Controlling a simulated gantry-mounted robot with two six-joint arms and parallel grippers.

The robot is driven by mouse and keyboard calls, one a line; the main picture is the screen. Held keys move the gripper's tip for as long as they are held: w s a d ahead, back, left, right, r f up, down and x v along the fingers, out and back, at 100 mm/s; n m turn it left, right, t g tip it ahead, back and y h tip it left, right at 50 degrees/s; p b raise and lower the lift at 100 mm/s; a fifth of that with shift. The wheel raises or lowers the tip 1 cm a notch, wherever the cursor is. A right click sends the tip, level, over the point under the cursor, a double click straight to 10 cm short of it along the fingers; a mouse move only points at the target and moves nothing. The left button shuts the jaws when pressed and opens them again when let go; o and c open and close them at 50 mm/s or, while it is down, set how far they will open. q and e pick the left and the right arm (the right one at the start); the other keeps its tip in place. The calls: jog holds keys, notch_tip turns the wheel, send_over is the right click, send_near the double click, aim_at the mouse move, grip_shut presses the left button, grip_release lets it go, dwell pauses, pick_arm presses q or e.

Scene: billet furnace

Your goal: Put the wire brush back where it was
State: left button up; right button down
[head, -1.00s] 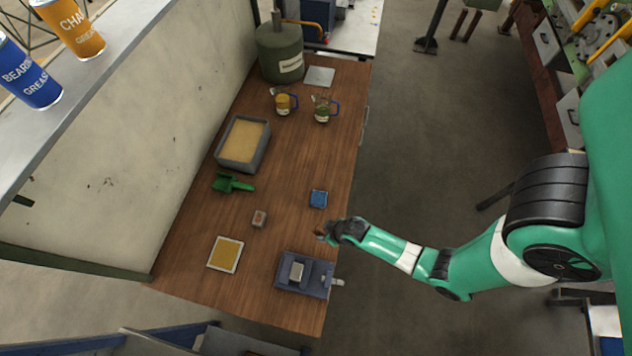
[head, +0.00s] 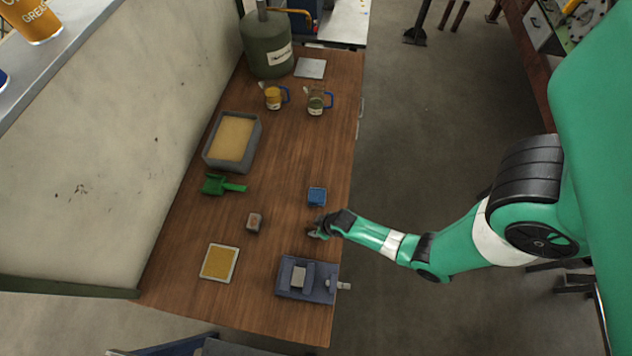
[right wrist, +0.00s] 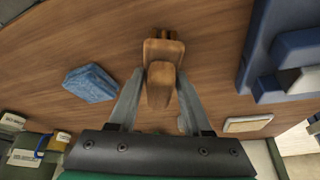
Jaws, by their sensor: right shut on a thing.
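The wire brush (right wrist: 163,82) shows in the right wrist view as a brown wooden body between the two grey fingers of my right gripper (right wrist: 160,98). The gripper is shut on it. Its bristles do not show. The brush is too small to make out there. I cannot tell whether it touches the table. My left gripper is not in view.
A small grey and reddish block (head: 254,222) and a yellow-faced tile (head: 219,263) lie to the left. A green scoop (head: 222,185), a grey sand tray (head: 209,153) and two jugs stand farther back.

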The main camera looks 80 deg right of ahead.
jog(key=shift+f, duration=0.1)
jog(key=shift+c, duration=1.7)
grip_release()
jog(key=shift+r, duration=0.25)
jog(key=p+v, duration=0.6)
jog(key=v, duration=0.5)
jog(key=shift+s+r, duration=0.3)
jog(key=shift+a, duration=0.1)
